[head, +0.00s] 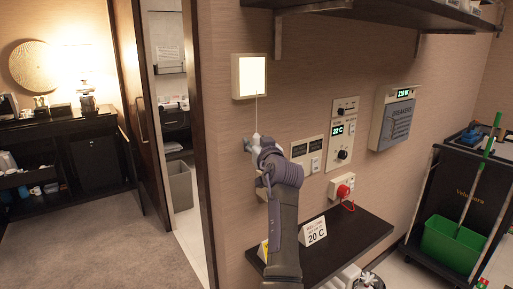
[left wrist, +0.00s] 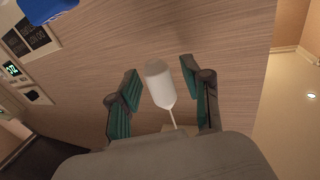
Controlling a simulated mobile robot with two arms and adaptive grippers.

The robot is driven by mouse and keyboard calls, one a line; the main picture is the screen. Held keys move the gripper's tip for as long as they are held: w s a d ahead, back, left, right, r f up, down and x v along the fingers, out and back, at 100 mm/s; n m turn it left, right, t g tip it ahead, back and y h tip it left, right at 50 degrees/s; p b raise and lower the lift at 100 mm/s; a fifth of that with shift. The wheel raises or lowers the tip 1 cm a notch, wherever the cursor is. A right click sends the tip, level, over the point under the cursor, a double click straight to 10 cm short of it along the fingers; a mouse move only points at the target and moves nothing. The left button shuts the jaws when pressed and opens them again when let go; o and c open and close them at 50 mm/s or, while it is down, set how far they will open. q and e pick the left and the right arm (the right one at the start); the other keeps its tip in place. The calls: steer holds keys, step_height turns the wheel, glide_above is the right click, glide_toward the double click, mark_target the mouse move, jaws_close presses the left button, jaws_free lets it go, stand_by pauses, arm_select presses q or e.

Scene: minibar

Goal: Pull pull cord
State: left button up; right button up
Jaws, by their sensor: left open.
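A square lit wall lamp (head: 249,76) has a thin pull cord (head: 257,108) hanging from its lower edge. My left gripper (head: 252,144) is raised near the wall at the cord's lower end. In the left wrist view, the cord's white tapered handle (left wrist: 159,84) lies between the two green-padded fingers of my left gripper (left wrist: 162,94). The fingers are open, with a gap visible on each side of the handle. In the head view, the gripper largely hides the handle. My right gripper is not in view.
Wall panels (head: 343,132) and a red knob (head: 343,190) are to the right. A dark upper shelf (head: 400,12) is above. A cleaning cart with a green bucket (head: 452,243) stands at right.

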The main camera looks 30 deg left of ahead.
arm_select(q)
step_height(320, 180, up, 9)
steer(key=shift+f, duration=0.15)
steer(key=shift+f, duration=0.1)
stand_by(0.5)
